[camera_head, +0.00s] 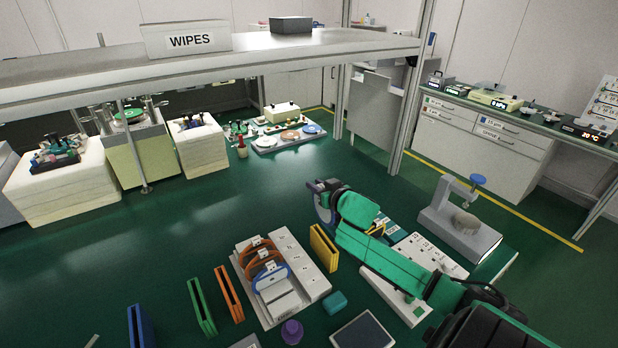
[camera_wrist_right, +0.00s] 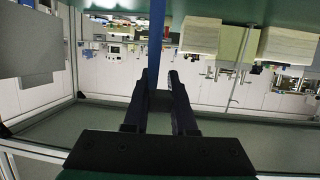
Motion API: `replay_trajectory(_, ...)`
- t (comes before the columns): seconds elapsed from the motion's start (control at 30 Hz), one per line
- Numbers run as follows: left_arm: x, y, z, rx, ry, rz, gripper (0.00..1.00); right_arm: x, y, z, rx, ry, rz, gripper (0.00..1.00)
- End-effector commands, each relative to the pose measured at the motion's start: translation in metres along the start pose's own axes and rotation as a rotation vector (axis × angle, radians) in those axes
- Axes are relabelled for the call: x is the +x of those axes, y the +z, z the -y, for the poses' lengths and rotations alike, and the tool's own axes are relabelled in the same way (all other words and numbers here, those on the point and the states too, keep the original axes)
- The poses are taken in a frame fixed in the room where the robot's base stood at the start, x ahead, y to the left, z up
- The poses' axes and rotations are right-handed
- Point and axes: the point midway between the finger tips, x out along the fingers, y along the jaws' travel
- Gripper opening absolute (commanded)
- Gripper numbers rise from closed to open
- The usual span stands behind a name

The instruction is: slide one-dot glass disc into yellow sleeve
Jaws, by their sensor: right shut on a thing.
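My right gripper (camera_head: 326,187) is shut on a blue-edged disc (camera_head: 323,209), held upright above the green bench. The disc shows edge-on as a blue strip (camera_wrist_right: 157,38) between the fingers (camera_wrist_right: 159,78) in the right wrist view. Its dot marking cannot be made out. The yellow sleeve (camera_head: 322,249) stands upright on the bench, below the held disc in the head view and apart from it. A pale rack (camera_head: 310,280) to its left holds discs with orange (camera_head: 257,245) and blue (camera_head: 272,274) rims. My left gripper is not in view.
Orange (camera_head: 229,293), green (camera_head: 201,307) and blue (camera_head: 140,326) sleeves stand left of the rack. A purple knob (camera_head: 292,331) and teal block (camera_head: 334,302) lie in front. A grey gauge stand (camera_head: 459,232) is at right. The overhead shelf (camera_head: 120,75) crosses the back. The bench's left middle is clear.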

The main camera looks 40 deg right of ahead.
Motion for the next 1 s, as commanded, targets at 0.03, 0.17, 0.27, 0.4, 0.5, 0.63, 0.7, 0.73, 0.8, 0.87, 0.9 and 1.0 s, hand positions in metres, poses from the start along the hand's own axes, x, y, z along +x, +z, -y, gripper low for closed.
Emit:
replay_trajectory(0.03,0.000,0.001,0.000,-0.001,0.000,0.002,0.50,0.000,0.000,0.000,0.000,0.000,-0.001,0.00)
replay_trajectory(0.17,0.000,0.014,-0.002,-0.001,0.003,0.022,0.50,0.000,-0.001,0.000,0.000,0.000,-0.001,0.00)
replay_trajectory(0.27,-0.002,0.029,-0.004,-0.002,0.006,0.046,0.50,0.000,-0.001,0.000,0.001,0.000,0.000,0.00)
replay_trajectory(0.4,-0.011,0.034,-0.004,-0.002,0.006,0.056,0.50,-0.003,-0.003,0.000,0.003,0.001,0.004,0.00)
replay_trajectory(0.5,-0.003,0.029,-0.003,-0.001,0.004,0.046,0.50,0.000,0.010,0.000,0.003,0.002,0.007,0.00)
replay_trajectory(0.63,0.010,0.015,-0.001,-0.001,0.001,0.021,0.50,0.005,0.026,0.000,0.004,0.001,0.007,0.00)
replay_trajectory(0.7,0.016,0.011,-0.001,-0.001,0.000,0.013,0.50,0.008,0.034,0.000,0.003,0.001,0.006,0.00)
replay_trajectory(0.73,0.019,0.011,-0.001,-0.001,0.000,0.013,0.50,0.009,0.038,0.000,0.003,0.001,0.006,0.00)
replay_trajectory(0.8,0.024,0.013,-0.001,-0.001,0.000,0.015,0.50,0.012,0.046,0.000,0.003,0.001,0.006,0.00)
replay_trajectory(0.87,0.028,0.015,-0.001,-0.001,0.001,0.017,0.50,0.013,0.051,0.000,0.004,0.002,0.007,0.00)
replay_trajectory(0.9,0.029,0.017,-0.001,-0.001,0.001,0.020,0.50,0.014,0.054,0.000,0.004,0.002,0.007,0.00)
replay_trajectory(1.0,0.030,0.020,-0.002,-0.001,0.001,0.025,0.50,0.015,0.056,0.000,0.002,0.001,0.006,0.00)
